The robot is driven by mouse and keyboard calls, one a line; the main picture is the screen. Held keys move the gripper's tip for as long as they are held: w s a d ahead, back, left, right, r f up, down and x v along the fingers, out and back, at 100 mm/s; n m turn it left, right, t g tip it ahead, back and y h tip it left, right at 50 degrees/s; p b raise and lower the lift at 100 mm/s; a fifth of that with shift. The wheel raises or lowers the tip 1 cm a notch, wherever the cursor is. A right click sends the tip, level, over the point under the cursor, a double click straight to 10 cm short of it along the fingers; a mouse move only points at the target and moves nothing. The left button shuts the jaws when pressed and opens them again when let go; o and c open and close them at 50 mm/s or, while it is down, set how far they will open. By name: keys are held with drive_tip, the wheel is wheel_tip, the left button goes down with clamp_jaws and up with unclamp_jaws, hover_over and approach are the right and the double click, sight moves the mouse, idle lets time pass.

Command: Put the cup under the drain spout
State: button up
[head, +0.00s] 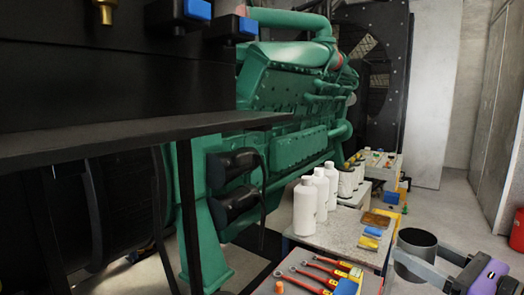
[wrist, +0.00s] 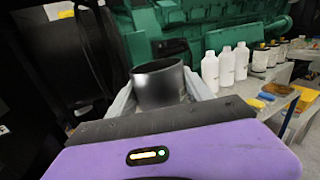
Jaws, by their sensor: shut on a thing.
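A dark grey open-topped cup (head: 415,258) is near the lower right of the head view. My gripper (head: 428,264) is shut on it, with pale fingers on either side of the cup wall. In the wrist view the cup (wrist: 158,88) stands roughly upright between the fingers, its dark opening facing up and tilted a little toward the camera. The green genset engine (head: 290,90) lies beyond, to the left of the cup in the head view.
A bench (head: 325,233) left of the cup carries white bottles (head: 305,205), a sponge and small parts. A nearer cart (head: 310,262) holds red-handled tools. A black frame (head: 120,140) fills the left side. A red bin (head: 517,230) stands at right; floor between is clear.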

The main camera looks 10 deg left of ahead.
drive_tip(key=a+r+n+g+y, duration=0.35)
drive_tip(key=a+r, duration=0.35)
drive_tip(key=r, duration=0.5)
drive_tip(key=s+a+r+n+g+y, duration=0.1)
drive_tip(key=s+a+r+n+g, duration=0.3)
drive_tip(key=s+a+r, duration=0.5)
drive_tip(key=s+a+r+n+g+y, duration=0.1)
drive_tip(key=s+a+r+g+y, duration=0.1)
drive_tip(key=s+a+r+g, duration=0.75)
drive_tip(key=a+r+t+p, duration=0.1)
drive_tip(key=a, duration=0.4)
drive_tip(key=w+a+t, duration=0.1)
drive_tip(key=a, duration=0.3)
drive_tip(key=a+r+t+p, duration=0.1)
drive_tip(key=a, duration=0.4)
drive_tip(key=shift+w+a+r+t+h+p, duration=0.25)
drive_tip(key=shift+w+a+r+t+p, duration=0.05)
drive_tip(key=shift+a+r+t, duration=0.1)
drive_tip(key=a+p, duration=0.1)
drive_tip(key=a, duration=0.4)
drive_tip(key=shift+a+p, duration=0.2)
drive_tip(key=shift+p, duration=0.2)
drive_tip(key=shift+f, duration=0.6)
drive_tip(key=shift+d+f, duration=0.1)
drive_tip(key=shift+f, duration=0.15)
drive_tip(key=shift+f, duration=0.1)
